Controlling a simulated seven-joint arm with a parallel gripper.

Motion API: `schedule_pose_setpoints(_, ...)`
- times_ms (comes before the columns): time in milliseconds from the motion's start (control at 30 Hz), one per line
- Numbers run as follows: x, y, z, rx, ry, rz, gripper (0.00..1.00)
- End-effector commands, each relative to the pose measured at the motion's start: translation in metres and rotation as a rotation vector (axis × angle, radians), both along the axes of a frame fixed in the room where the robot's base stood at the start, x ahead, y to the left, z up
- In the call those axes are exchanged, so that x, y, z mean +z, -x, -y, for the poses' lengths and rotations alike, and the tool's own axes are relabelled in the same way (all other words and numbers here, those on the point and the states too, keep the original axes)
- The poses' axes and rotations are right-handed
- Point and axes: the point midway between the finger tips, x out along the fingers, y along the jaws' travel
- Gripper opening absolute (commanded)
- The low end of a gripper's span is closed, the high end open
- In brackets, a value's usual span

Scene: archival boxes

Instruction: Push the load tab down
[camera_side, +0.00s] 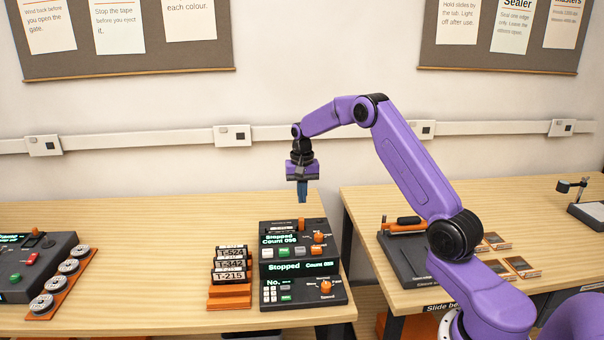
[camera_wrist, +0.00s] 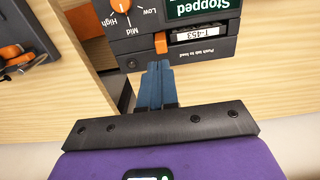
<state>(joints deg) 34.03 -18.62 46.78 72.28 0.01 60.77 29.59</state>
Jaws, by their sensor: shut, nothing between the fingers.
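The dark machine (camera_side: 265,262) stands on the left table. In the side view a small orange piece at the machine's back top (camera_side: 301,223) appears to be the same tab. My gripper (camera_side: 302,199) points down above the back of the machine, with a gap below the fingertips. In the wrist view the blue fingers (camera_wrist: 158,67) are together and empty, with their tips just short of the tab in the picture.
An orange rack of cassettes (camera_side: 229,300) stands left of the machine. Farther left is another device (camera_side: 35,262) with several reels. The machine shows "Stopped" (camera_wrist: 197,5) and an orange knob (camera_wrist: 124,4). A gap separates the two tables.

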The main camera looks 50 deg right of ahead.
Motion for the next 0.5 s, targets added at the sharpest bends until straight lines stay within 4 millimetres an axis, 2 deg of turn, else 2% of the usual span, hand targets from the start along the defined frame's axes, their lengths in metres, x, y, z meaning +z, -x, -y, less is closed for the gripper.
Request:
schedule_pose_setpoints(33, 0.013, -0.001, 0.000, 0.000, 0.001, 0.004, 0.00)
schedule_pose_setpoints(200, 0.046, -0.001, 0.000, 0.000, 0.001, 0.004, 0.00)
schedule_pose_setpoints(333, 0.065, -0.001, 0.000, 0.000, 0.001, 0.004, 0.00)
schedule_pose_setpoints(500, 0.077, 0.000, 0.000, 0.001, 0.000, 0.000, 0.00)
